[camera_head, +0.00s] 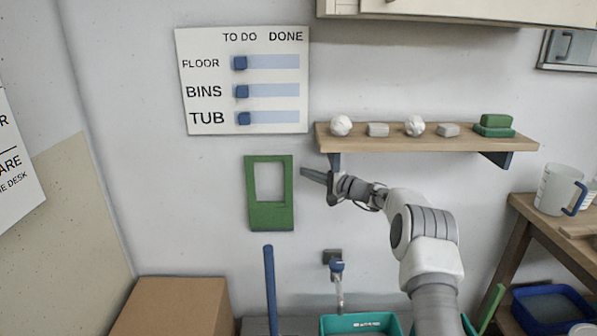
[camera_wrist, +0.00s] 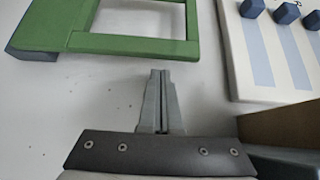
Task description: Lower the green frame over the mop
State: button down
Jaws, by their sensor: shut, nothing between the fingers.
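The green frame (camera_head: 270,215) is upright against the wall, with a rectangular window and a wider solid lower part. Part of the green frame (camera_wrist: 130,45) also shows at the upper left of the wrist view, with a dark block at its left end. A blue pole (camera_head: 269,285), which looks like the mop's handle, stands below the frame, its top just under the frame's lower edge; its lower end is out of view. My gripper (camera_head: 304,171) is shut and empty, just right of the frame's upper right side. In the wrist view its fingers (camera_wrist: 162,76) are together, apart from the frame.
A wooden shelf (camera_head: 420,143) with several small items is right of my gripper, above my arm. A board with blue sliders (camera_head: 270,105) hangs above the frame. A tap (camera_head: 337,268), teal tub (camera_head: 360,323) and cardboard box (camera_head: 172,305) are below. The wall left of the frame is clear.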

jog(key=shift+x, duration=1.8)
jog(key=shift+s+f+b, duration=0.1)
jog(key=shift+b, duration=0.2)
